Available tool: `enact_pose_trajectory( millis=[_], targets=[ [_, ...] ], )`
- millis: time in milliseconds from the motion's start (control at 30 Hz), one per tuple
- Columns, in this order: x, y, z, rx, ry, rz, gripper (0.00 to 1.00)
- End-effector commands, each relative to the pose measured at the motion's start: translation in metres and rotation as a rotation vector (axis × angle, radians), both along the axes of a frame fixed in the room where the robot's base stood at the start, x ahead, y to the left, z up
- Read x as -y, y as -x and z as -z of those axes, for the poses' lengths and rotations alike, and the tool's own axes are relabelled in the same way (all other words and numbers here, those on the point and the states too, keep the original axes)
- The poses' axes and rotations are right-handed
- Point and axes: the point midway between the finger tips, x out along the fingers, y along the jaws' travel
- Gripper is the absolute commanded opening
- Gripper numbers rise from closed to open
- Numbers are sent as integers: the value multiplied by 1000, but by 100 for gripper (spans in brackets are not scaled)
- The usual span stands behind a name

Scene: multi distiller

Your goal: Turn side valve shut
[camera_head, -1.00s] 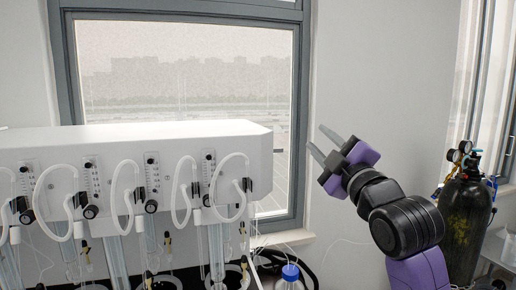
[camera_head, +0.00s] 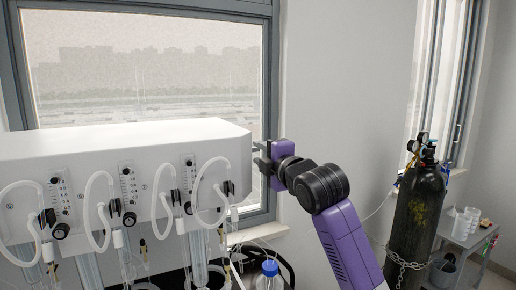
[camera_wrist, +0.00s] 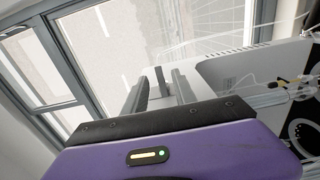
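The white distiller (camera_head: 110,155) has a row of front knobs and looped tubes, and its right end faces my gripper. My gripper (camera_head: 259,156) is close beside that right end. In the wrist view my gripper (camera_wrist: 161,88) is open, with its two grey fingers apart. A small grey upright piece, seemingly the side valve (camera_wrist: 160,80), shows between the fingers near the white housing. A gap shows on each side of it, and I cannot tell any contact. In the head view the valve is hidden by my gripper or too small to make out.
A window (camera_head: 150,75) is behind the distiller. A blue-capped bottle (camera_head: 269,275) stands below my gripper. A dark gas cylinder (camera_head: 416,215) and a grey cart (camera_head: 465,240) stand at the right. Loose tubes hang at the distiller's front.

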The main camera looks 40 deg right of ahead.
Motion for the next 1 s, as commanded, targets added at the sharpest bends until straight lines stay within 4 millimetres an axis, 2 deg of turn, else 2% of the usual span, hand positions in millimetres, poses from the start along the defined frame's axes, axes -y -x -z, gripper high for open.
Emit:
enact_pose_trajectory(
  millis=[200, 467, 633, 1000],
  targets=[
    [4, -15, 0, 0, -1, -1, 33],
    [4, -16, 0, 1, -1, 0, 33],
    [4, -15, 0, 1, -1, 0, 1],
    [4, -15, 2, 6, -19, -1, 0]
  ],
)
